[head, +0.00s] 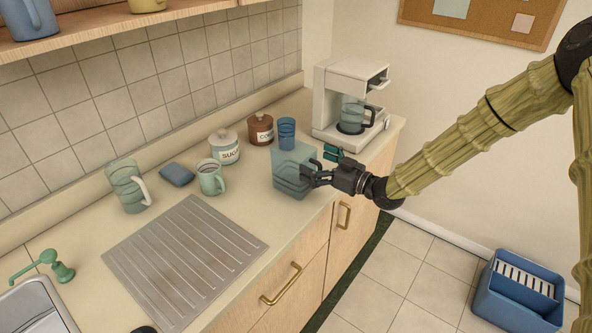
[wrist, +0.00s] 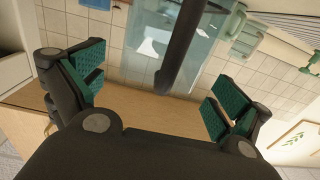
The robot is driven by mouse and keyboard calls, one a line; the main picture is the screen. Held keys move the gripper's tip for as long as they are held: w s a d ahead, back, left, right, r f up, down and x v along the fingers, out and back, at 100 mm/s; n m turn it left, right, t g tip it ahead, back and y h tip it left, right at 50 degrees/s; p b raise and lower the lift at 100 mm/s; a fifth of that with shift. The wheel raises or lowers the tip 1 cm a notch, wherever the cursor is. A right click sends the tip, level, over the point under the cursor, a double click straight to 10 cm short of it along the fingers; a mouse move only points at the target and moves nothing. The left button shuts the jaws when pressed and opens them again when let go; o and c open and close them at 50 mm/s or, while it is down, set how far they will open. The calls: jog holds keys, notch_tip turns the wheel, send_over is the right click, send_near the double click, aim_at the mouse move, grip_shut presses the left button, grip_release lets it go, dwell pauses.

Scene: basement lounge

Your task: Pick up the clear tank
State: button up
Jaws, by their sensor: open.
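The clear tank (head: 289,181) is a see-through, blue-green box standing upright on the counter near its front edge. My gripper (head: 320,164) is at its right side, with the fingers spread and pointing toward it. One dark finger overlaps the tank's right part in the head view; I cannot tell whether it touches. In the wrist view my gripper (wrist: 155,92) is open, green pads apart, with nothing held. The tank (wrist: 135,45) shows beyond and between the fingers there, partly hidden by a dark bar.
A blue cup (head: 287,134), a brown canister (head: 260,129) and a coffee maker (head: 345,100) stand behind the tank. A sugar jar (head: 224,148), a green mug (head: 211,178) and a pitcher (head: 125,187) are to its left. A ribbed drainboard (head: 185,260) lies front left.

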jog(key=shift+p+x, duration=1.1)
jog(key=shift+x, duration=1.25)
jog(key=shift+f, duration=0.15)
jog(key=c, duration=1.3)
jog(key=shift+c, duration=0.2)
